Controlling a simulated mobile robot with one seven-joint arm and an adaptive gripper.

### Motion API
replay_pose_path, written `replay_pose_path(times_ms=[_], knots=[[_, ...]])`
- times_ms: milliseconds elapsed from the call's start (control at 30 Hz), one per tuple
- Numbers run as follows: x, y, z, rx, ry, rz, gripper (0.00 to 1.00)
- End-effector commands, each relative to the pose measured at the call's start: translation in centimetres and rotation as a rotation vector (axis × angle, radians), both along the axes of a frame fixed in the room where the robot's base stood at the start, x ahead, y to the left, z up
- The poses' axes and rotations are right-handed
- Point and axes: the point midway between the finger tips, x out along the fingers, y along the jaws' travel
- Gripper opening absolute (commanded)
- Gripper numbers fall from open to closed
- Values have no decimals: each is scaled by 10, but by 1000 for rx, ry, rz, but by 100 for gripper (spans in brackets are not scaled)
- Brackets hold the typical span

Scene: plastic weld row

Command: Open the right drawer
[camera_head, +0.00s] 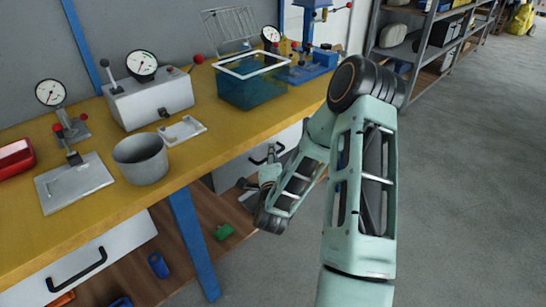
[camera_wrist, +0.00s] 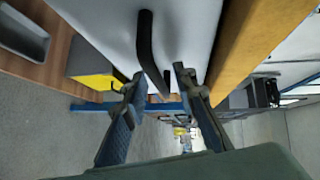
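The right drawer has a white front (camera_wrist: 192,28) under the yellow worktop; in the head view its front (camera_head: 290,138) is partly hidden by my arm. Its black bar handle (camera_wrist: 147,40) stands out from the front in the wrist view, and part of it also shows in the head view (camera_head: 258,161). My gripper (camera_wrist: 159,74) is open, with its two dark fingers apart at the handle. The far end of the handle appears between the fingertips; I cannot tell whether they touch it. The drawer looks shut, though my arm hides part of it.
The left drawer (camera_head: 125,236) has its own black handle (camera_head: 77,270). A blue bench leg (camera_head: 193,244) stands between the drawers. The yellow worktop (camera_head: 215,133) holds a grey pot (camera_head: 140,158), gauges and a teal tank (camera_head: 252,88). Open grey floor (camera_head: 450,190) lies to the right.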

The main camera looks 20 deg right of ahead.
Motion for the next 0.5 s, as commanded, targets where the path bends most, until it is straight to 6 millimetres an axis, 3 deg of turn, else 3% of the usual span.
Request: replay_pose_path(times_ms=[333,500], knots=[[5,-2,-1,0,0,1,26],[5,-2,-1,0,0,1,9]])
